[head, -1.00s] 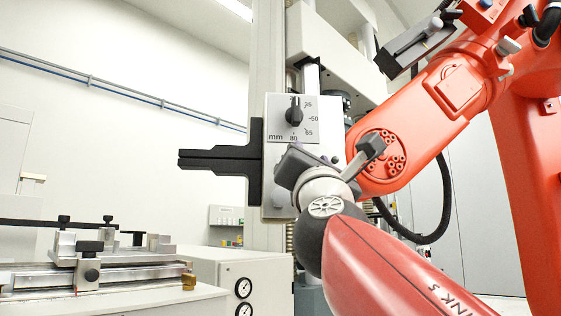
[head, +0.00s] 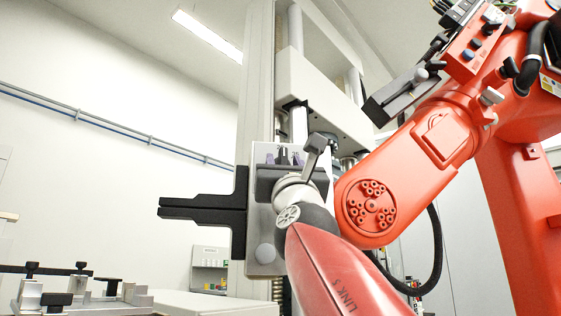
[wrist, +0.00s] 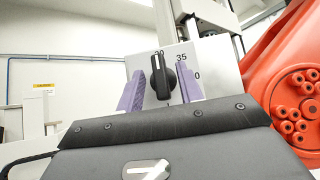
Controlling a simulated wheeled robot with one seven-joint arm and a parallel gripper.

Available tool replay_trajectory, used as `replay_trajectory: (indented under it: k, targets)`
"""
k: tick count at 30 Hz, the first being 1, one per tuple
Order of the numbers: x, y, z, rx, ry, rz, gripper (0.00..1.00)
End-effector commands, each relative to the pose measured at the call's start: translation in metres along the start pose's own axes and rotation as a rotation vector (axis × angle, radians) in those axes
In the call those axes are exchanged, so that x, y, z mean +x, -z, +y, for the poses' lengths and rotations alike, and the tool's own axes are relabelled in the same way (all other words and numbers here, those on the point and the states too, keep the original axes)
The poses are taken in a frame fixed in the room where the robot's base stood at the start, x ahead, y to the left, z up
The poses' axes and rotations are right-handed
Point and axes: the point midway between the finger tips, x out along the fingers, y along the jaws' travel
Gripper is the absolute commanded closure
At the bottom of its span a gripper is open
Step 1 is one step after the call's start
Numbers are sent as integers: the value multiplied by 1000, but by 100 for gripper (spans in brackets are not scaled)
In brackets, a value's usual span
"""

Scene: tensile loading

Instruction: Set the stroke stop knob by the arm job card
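The stroke stop knob (wrist: 163,77) is black with a white line, on a light dial plate (wrist: 201,56). In the wrist view its line points up, near a partly covered number; 35 shows to its right. My gripper (wrist: 160,82) is open, with a purple finger on each side of the knob in the picture. I see no clear contact. In the head view my gripper (head: 283,157) is in front of the dial plate (head: 262,220) and hides most of the knob (head: 283,152). I cannot make out a job card.
A black bracket (head: 210,209) sticks out left of the dial plate. A large red arm (head: 415,160) stands close on the right. A metal fixture (head: 80,296) is at lower left. The wall side at left is open.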

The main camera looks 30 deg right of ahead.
Motion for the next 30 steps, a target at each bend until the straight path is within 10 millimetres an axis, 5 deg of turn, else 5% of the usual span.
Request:
replay_trajectory:
  k: [6, 14, 30]
  targets:
    - [0, 0, 0, 1, 0, 0, 65]
    - [0, 0, 0, 1, 0, 0, 99]
    - [2, -1, 1, 71, 71, 3, 100]
